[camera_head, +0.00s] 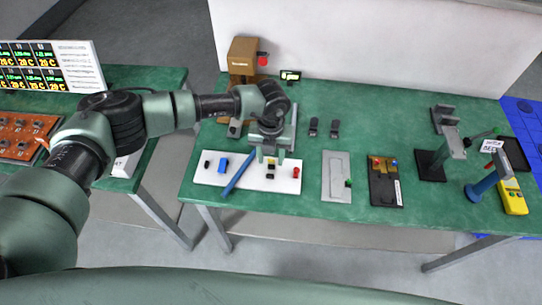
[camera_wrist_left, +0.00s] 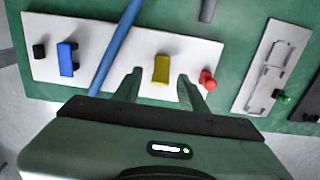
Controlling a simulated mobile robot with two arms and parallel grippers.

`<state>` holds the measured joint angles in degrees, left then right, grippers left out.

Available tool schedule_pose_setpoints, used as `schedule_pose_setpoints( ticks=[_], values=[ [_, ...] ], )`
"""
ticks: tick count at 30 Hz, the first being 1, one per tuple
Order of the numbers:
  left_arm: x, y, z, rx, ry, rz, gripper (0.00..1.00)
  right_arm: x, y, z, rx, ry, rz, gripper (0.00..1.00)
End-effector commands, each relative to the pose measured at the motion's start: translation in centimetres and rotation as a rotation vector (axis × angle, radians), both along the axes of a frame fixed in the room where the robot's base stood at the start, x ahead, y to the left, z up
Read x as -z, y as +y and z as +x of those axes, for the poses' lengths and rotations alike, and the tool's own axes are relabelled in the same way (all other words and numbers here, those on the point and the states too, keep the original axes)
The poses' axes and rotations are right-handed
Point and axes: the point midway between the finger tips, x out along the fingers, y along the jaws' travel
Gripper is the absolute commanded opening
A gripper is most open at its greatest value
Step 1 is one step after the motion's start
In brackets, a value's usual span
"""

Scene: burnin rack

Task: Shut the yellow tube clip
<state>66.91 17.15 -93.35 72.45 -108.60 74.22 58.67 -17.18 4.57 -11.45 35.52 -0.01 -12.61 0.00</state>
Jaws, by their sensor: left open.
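My left gripper (camera_head: 269,156) is open above the board and points down. In the left wrist view its fingers (camera_wrist_left: 160,80) lie to either side of the clip, with no clear contact. I cannot tell whether the clip's lever is up or down. A blue tube (camera_wrist_left: 115,50) crosses the board left of the clip. My right gripper is not in view.
A red knob (camera_wrist_left: 207,78) sits close right of the right finger. A blue clip (camera_wrist_left: 66,58) and a black block (camera_wrist_left: 39,51) are at the board's left. A grey plate (camera_head: 337,177) and a dark fixture (camera_head: 385,182) stand farther right on the green table (camera_head: 350,95).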

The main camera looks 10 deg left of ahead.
Motion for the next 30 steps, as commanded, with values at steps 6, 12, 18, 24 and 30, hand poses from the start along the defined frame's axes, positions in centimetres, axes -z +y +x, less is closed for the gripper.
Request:
schedule_pose_setpoints(
  ticks=[6,12,18,24,30],
  values=[
    [1.3,0.0,0.0,0.0,-0.001,-0.001,0.42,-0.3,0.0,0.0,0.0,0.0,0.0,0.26],
    [1.3,0.0,0.0,0.001,-0.001,-0.001,0.42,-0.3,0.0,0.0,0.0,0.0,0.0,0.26],
    [1.3,0.0,0.0,0.001,-0.001,-0.001,0.0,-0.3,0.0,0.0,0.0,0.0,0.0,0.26],
    [1.3,0.0,-0.2,0.002,-0.021,0.001,0.0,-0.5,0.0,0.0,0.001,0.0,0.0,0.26],
    [1.8,0.1,-1.0,0.005,-0.155,0.002,0.0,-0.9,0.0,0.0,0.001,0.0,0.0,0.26]
  ],
)
